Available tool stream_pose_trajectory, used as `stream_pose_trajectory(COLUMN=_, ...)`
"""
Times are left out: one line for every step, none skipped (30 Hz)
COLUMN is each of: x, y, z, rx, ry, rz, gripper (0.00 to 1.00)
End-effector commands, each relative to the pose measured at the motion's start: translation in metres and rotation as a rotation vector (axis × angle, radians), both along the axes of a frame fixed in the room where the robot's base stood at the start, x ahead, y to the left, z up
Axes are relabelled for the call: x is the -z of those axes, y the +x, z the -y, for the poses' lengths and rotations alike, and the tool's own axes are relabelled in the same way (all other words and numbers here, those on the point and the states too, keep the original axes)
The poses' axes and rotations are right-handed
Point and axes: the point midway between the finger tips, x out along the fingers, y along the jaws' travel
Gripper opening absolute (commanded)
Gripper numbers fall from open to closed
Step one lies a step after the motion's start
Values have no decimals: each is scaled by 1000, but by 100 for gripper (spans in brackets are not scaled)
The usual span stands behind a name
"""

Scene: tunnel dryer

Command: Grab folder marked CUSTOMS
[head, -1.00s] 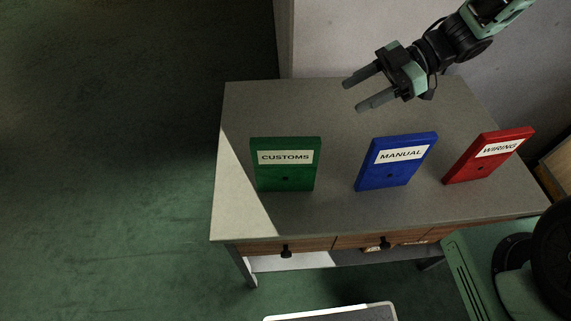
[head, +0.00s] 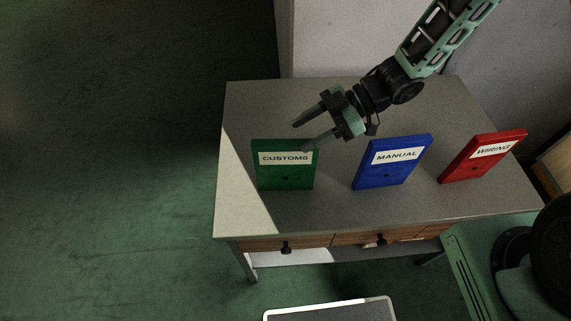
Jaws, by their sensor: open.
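The green folder marked CUSTOMS (head: 285,177) stands upright on the left part of the grey desk (head: 310,212), its white label facing me. My gripper (head: 300,136) is open and empty. Its two fingers point left and down, close to the folder's top right corner. The lower fingertip overlaps that corner in the picture. I cannot tell whether it touches the folder.
A blue folder marked MANUAL (head: 390,172) and a red folder marked WIRING (head: 480,163) stand to the right on the desk. Drawers with dark knobs (head: 286,248) are in its front. A pale wall (head: 340,35) rises behind. Green floor (head: 110,200) is clear on the left.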

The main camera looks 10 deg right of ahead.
Motion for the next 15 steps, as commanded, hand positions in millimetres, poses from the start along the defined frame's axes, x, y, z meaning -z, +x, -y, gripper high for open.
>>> stream_pose_trajectory(x=1, y=-2, z=-6, rx=-1, ry=2, rz=-5, gripper=55)
stream_pose_trajectory(x=3, y=-3, z=-10, rx=-1, ry=2, rz=-5, gripper=55)
stream_pose_trajectory(x=5, y=-4, z=-15, rx=-1, ry=3, rz=-5, gripper=55)
stream_pose_trajectory(x=8, y=-5, z=-18, rx=-1, ry=2, rz=-5, gripper=55)
stream_pose_trajectory(x=10, y=-6, z=-21, rx=-2, ry=2, rz=-5, gripper=55)
stream_pose_trajectory(x=13, y=-6, z=-27, rx=-3, ry=3, rz=-4, gripper=55)
stream_pose_trajectory(x=15, y=-7, z=-30, rx=-2, ry=3, rz=-3, gripper=55)
stream_pose_trajectory(x=17, y=-7, z=-32, rx=-2, ry=2, rz=-3, gripper=55)
stream_pose_trajectory(x=18, y=-7, z=-34, rx=-1, ry=2, rz=-2, gripper=55)
stream_pose_trajectory(x=19, y=-7, z=-35, rx=0, ry=2, rz=-2, gripper=55)
stream_pose_trajectory(x=20, y=-7, z=-36, rx=0, ry=1, rz=0, gripper=55)
stream_pose_trajectory(x=21, y=-7, z=-37, rx=0, ry=1, rz=0, gripper=55)
stream_pose_trajectory(x=21, y=-7, z=-37, rx=0, ry=1, rz=0, gripper=55)
stream_pose_trajectory(x=21, y=-7, z=-37, rx=0, ry=0, rz=1, gripper=55)
stream_pose_trajectory(x=21, y=-7, z=-37, rx=0, ry=0, rz=1, gripper=55)
